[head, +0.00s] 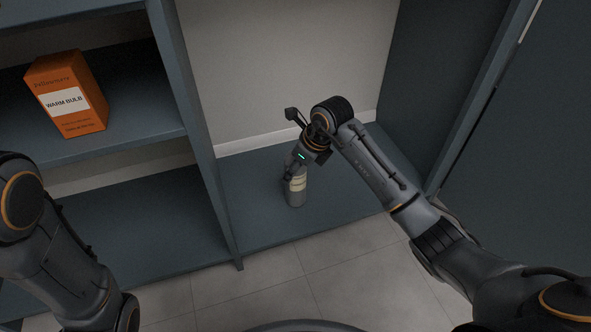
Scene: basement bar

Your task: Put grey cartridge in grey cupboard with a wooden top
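The grey cartridge (297,193), a small cylinder with a pale yellow label, is upright at the bottom board (262,222) of a blue-grey cupboard's open right bay. My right gripper (293,172) reaches down to its upper end from above. A finger shows by the cartridge's upper left; the other is hidden, so whether they grip it is unclear. No wooden top shows in the head view. My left arm is at the lower left, and its gripper is outside the picture.
An orange "WARM BULB" box (67,95) stands on the middle shelf (135,130) of the left bay. A vertical divider (190,90) separates the bays. A dark side panel (425,75) bounds the right bay. The bottom board around the cartridge is clear. Tiled floor (260,280) lies in front.

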